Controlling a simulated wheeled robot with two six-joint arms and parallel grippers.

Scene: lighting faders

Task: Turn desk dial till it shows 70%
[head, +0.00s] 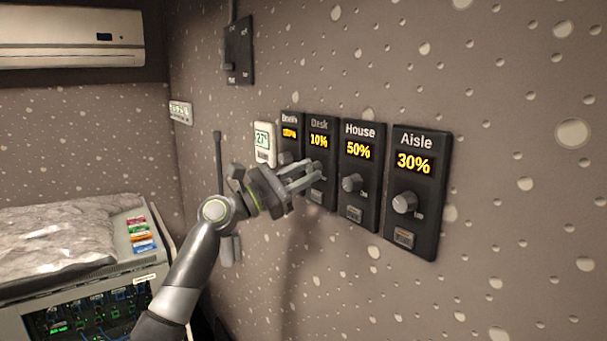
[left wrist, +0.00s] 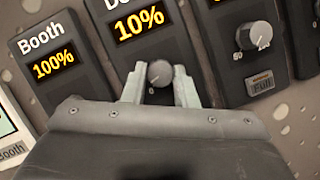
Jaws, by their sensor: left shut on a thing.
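The desk fader panel (head: 319,137) is a black box on the speckled wall, second from the left in a row. In the head view my left gripper (head: 316,174) reaches the panel from the left and hides the desk dial. My right gripper is not in view.
The booth panel (left wrist: 53,64) at 100% is left of the desk panel. The house panel (head: 361,168) at 50% and aisle panel (head: 418,190) at 30% are to its right, with knobs and buttons. A white thermostat (head: 264,144) hangs left of the row.

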